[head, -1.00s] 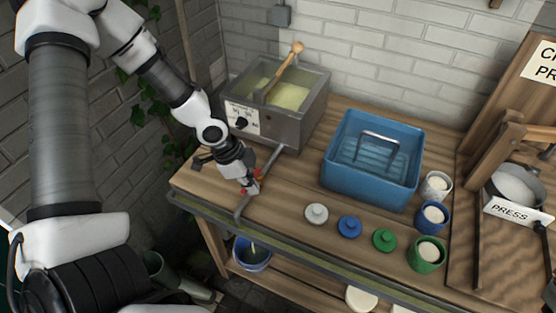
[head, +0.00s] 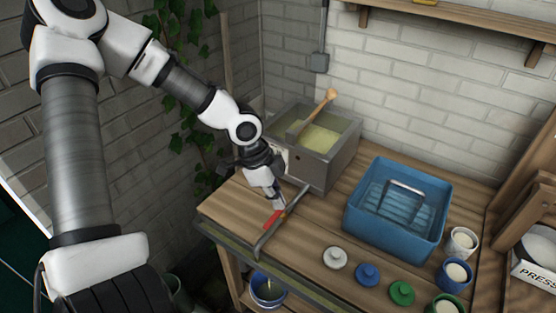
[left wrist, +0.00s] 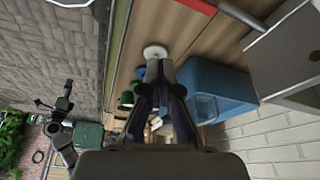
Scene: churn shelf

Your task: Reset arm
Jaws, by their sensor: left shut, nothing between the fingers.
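My left arm comes in from the left of the head view. Its gripper (head: 277,203) hangs at the left part of the bench, close to the red handle (head: 272,219) by the grey pipe (head: 281,222) of the metal vat (head: 322,164). I cannot tell whether it touches the handle. In the left wrist view the gripper's dark fingers (left wrist: 160,78) are shut with nothing between them. The red handle also shows at the top of that view (left wrist: 199,5).
A blue tub (head: 397,213) stands right of the vat, which holds a wooden paddle (head: 318,107). White, blue and green lids (head: 367,275) lie in front, with cups (head: 456,272) to the right. A blue bucket (head: 267,290) is below the bench edge.

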